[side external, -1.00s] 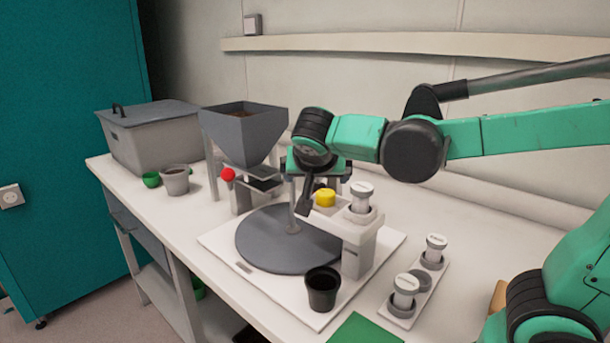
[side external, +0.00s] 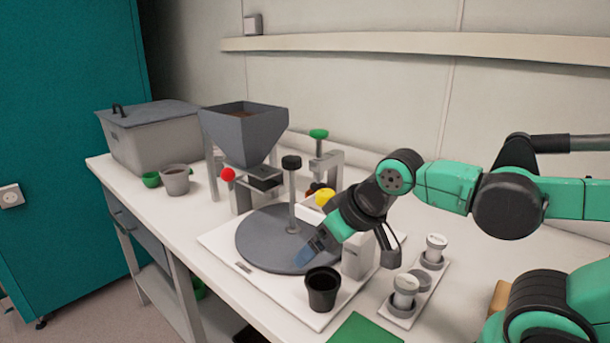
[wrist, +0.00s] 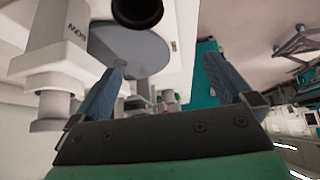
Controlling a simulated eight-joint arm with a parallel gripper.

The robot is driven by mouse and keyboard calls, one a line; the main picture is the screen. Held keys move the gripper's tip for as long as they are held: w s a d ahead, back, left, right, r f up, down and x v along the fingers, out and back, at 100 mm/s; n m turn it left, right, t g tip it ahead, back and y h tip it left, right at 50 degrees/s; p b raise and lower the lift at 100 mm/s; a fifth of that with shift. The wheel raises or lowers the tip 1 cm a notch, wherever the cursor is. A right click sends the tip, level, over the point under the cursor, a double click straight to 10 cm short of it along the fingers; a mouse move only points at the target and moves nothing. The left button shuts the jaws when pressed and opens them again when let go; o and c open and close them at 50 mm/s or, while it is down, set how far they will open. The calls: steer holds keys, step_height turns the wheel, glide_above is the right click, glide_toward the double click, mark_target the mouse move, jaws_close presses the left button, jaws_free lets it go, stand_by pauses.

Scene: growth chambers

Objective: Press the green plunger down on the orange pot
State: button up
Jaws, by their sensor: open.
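The green plunger (side external: 318,133) is a round green knob on an upright rod at a small grey press frame, behind the turntable. It stands raised. Below it a small dark and orange shape (side external: 314,187) shows, partly hidden behind the yellow knob and my arm. I cannot tell for certain that it is the orange pot. My gripper (side external: 303,258) points down over the front right edge of the grey turntable, well in front of the plunger. In the wrist view, its two blue fingers (wrist: 163,68) are spread apart with nothing held between them.
A black pot (side external: 322,288) stands just in front of my gripper. The grey turntable (side external: 262,243) has a black-knobbed post (side external: 292,185). A yellow knob (side external: 325,196) sits beside my wrist. A red knob (side external: 228,174) is under the hopper (side external: 243,130). White-capped cylinders (side external: 405,290) stand right.

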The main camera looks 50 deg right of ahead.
steer(key=shift+a+f+n, duration=0.1)
steer(key=shift+f+n, duration=0.05)
steer(key=shift+n, duration=0.15)
steer(key=c, duration=0.4)
steer(key=shift+y, duration=0.5)
steer(key=w+d+r, duration=0.2)
steer(key=r, duration=0.1)
steer(key=w+d+r, duration=0.1)
steer(key=r, duration=0.1)
steer(key=shift+w+d+r, duration=0.15)
steer(key=shift+w+d, duration=0.15)
steer(key=shift+d, duration=0.05)
steer(key=c, duration=1.1)
steer(key=shift+t, duration=0.4)
steer(key=w+d+r, duration=0.2)
steer(key=d+r, duration=0.1)
steer(key=shift+r, duration=0.1)
jaws_close()
steer(key=w+d+r+t, duration=0.1)
steer(key=d+r, duration=0.5)
steer(key=d, duration=0.2)
steer(key=w+d+r+t, duration=0.1)
steer(key=d+r+t, duration=0.1)
steer(key=d+r, duration=0.4)
steer(key=shift+w+d+t, duration=0.2)
steer(key=shift+d+t, duration=0.1)
steer(key=shift+d, duration=0.85)
